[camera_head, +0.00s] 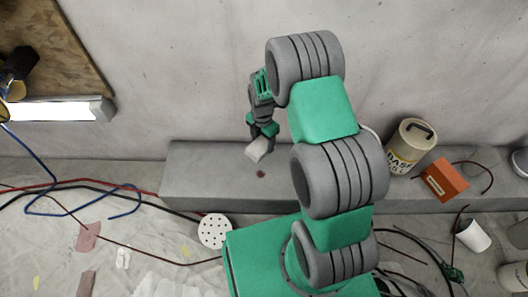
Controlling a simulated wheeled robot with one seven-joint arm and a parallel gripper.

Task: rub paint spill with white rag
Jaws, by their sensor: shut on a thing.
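My gripper (262,134) is above the long grey ledge at the foot of the wall, pointing down. It is shut on a white rag (257,149), which shows as a small pale block below the fingers. The paint spill (261,174) is a small dark red spot on the top of the ledge, just below the rag in the picture. The rag and the spill look apart, with bare ledge showing between them. My arm hides part of the ledge to the right.
A white bucket (410,146) and an orange box (443,179) stand on the grey ledge (205,183) at the right. A white perforated disc (215,231) lies on the floor below. Cables (70,187) cross the floor at left. The ledge left of the spill is clear.

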